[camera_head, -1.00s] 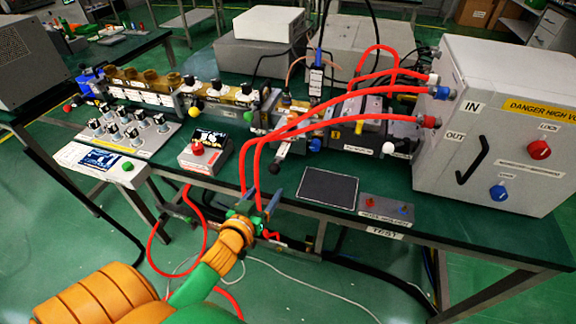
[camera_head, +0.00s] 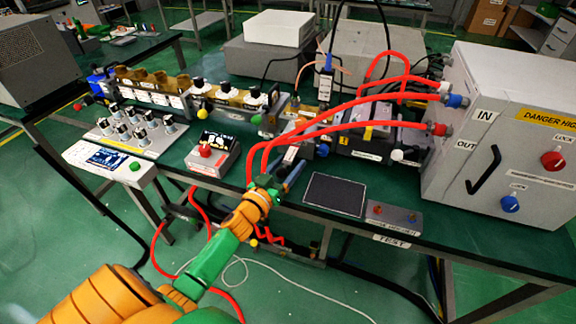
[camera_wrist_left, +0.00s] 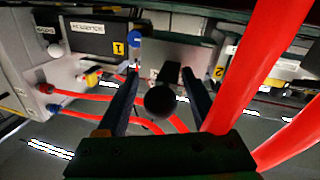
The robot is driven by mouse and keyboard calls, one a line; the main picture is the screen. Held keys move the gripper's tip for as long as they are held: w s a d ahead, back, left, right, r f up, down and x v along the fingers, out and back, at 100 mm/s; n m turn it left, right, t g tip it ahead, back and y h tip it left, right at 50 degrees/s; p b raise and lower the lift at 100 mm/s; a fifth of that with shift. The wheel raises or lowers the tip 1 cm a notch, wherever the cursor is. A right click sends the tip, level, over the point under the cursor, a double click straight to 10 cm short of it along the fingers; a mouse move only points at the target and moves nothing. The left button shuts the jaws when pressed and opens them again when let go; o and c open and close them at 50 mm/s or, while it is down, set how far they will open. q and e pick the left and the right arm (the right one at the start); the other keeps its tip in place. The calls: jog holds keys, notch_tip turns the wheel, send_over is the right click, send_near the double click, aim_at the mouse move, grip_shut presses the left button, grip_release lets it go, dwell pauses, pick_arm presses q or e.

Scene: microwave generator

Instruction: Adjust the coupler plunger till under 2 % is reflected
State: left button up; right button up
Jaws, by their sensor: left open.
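The coupler plunger shows its black round knob (camera_wrist_left: 160,100) end-on in the left wrist view, between my fingers. My left gripper (camera_head: 281,172) is open at the plunger, one finger on each side of the knob; in the left wrist view (camera_wrist_left: 160,80) a gap shows on both sides. My right gripper is out of view.
Red hoses (camera_head: 330,122) arch from the grey cabinet (camera_head: 500,140) down close beside my left gripper. A dark mat (camera_head: 335,194) and a small switch box (camera_head: 391,217) lie to the right. A knob panel (camera_head: 128,136) stands at the left.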

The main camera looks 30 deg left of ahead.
pick_arm(q)
grip_shut()
dwell(1.4)
